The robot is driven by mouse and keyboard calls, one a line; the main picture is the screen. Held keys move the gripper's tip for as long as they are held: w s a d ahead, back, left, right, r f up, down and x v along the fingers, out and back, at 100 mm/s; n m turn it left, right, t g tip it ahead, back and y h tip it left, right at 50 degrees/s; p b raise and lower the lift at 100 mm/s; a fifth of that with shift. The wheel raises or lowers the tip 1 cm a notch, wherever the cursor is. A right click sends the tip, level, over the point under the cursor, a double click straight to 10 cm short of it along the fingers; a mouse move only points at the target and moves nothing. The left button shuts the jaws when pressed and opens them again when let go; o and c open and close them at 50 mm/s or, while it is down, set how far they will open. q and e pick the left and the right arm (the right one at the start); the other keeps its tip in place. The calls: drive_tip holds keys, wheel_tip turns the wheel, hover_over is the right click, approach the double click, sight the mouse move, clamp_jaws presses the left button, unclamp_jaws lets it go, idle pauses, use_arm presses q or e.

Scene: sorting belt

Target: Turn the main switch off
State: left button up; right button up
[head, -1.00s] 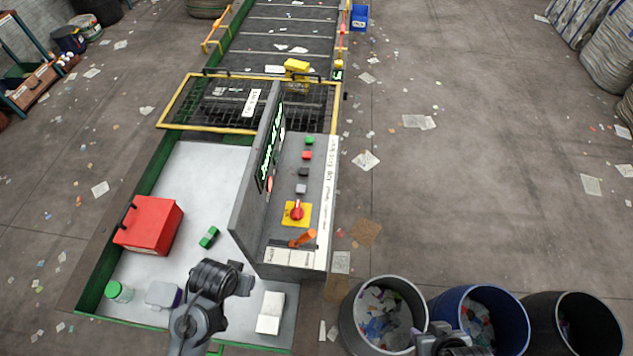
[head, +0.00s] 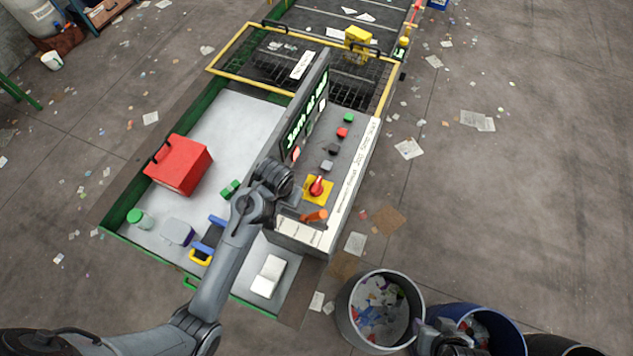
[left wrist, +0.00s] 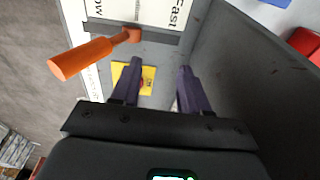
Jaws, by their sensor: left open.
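The main switch, a red rotary knob (head: 316,186) on a yellow plate (head: 311,197), sits on the sloping grey control panel (head: 338,180). In the left wrist view the yellow plate (left wrist: 148,73) shows partly behind one finger, with a bit of red beside it. My left gripper (left wrist: 159,70) is open and empty, its two dark fingers pointing at the panel surface. In the head view its fingers are hidden behind my wrist, just left of the knob. Part of my right arm (head: 448,338) shows at the bottom edge; its jaws are unclear.
An orange lever (head: 314,215) stands near the knob, beside a printed label. Several push buttons line the panel further up. An upright screen board (head: 305,115) edges the panel's left side. A red box (head: 180,165) lies on the white table. Bins (head: 350,310) stand at lower right.

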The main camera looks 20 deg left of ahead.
use_arm(q)
drive_tip(key=g, duration=0.1)
approach(316, 185)
wheel_tip(316, 185, down, 8)
drive_tip(key=shift+w+a+f+p, duration=0.15)
drive_tip(key=shift+f+p, duration=0.1)
drive_tip(key=shift+p, duration=0.2)
idle(0.3)
clamp_jaws()
